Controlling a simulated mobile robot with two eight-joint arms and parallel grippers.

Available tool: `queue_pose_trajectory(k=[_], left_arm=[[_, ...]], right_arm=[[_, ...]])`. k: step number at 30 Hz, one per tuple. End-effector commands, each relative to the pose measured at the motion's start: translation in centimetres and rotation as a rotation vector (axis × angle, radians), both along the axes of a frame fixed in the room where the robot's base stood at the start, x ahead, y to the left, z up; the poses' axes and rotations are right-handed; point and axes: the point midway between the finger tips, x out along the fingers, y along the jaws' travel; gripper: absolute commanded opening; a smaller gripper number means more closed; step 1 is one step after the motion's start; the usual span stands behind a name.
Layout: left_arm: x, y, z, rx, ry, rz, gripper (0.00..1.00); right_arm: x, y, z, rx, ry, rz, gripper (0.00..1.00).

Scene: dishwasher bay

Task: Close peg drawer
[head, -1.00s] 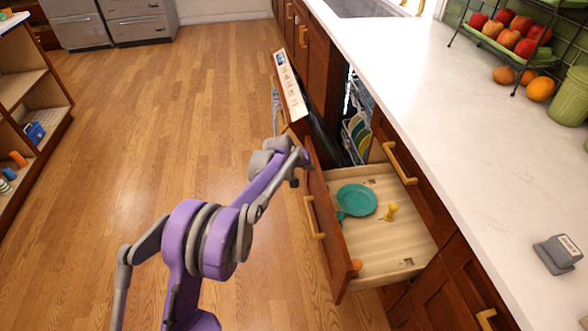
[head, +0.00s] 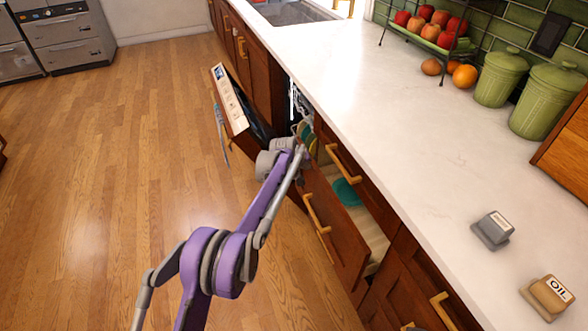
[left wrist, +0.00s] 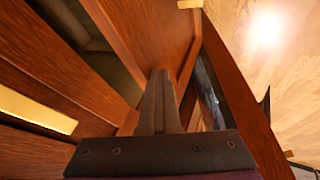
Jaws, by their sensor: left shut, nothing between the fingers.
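The peg drawer (head: 338,240) is a wooden drawer with a brass handle (head: 317,213), standing partly open below the counter. A teal plate (head: 346,191) shows inside it; much of the interior is hidden behind the drawer front. My left gripper (head: 303,160) is at the far end of the drawer front, by its top edge. In the left wrist view its fingers (left wrist: 159,98) are together and empty, close against the wood of the drawer; exact contact is hard to tell. My right gripper is in neither view.
An open dishwasher door (head: 230,98) with dishes behind it stands just beyond the drawer. The white counter (head: 400,130) runs along the right, with green canisters (head: 500,77) and fruit on it. The wood floor at left is clear.

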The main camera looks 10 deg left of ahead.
Motion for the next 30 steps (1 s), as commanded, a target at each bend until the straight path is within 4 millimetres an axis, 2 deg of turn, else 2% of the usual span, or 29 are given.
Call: queue_pose_trajectory(k=[3, 10, 30], left_arm=[[0.8, -1.3, 0.0, -0.001, 0.000, 0.000, 0.00], [1.6, -2.7, 0.0, 0.000, 0.001, 0.000, 0.00], [1.8, -2.9, 0.0, -0.001, 0.000, 0.001, 0.00]], right_arm=[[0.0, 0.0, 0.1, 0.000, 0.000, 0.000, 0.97], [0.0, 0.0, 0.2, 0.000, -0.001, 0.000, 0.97], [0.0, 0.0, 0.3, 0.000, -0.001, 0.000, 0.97]])
